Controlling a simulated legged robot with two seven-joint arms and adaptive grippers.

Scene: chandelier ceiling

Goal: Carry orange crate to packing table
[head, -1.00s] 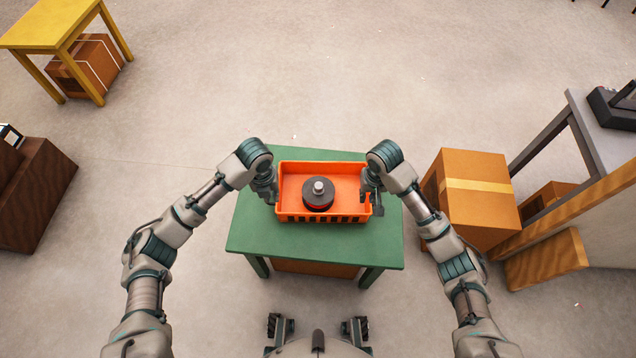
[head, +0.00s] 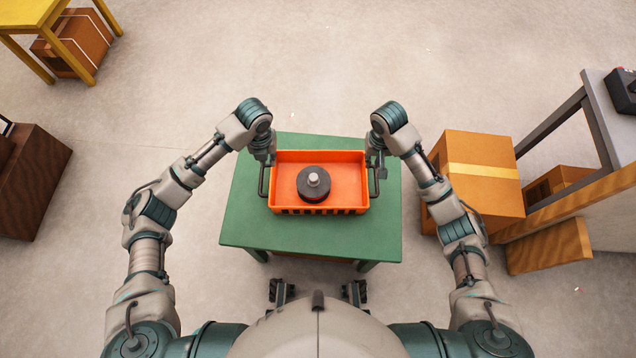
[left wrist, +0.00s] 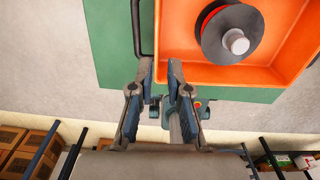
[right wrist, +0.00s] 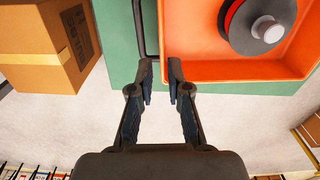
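The orange crate (head: 345,178) sits upright on a green table (head: 240,220), with a dark handle at each short side. A dark round spool-like object (head: 314,184) with a pale knob lies in it. My left gripper (head: 264,158) is at the crate's far left corner. My right gripper (head: 378,162) is at the far right corner. I cannot tell which table is the packing table.
A cardboard box (head: 478,180) stands close to the green table's right side. A grey-framed bench (head: 592,110) is farther right. A yellow table (head: 32,15) is at the far left, and a brown wooden box (head: 30,185) at the left. The floor beyond the green table is clear.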

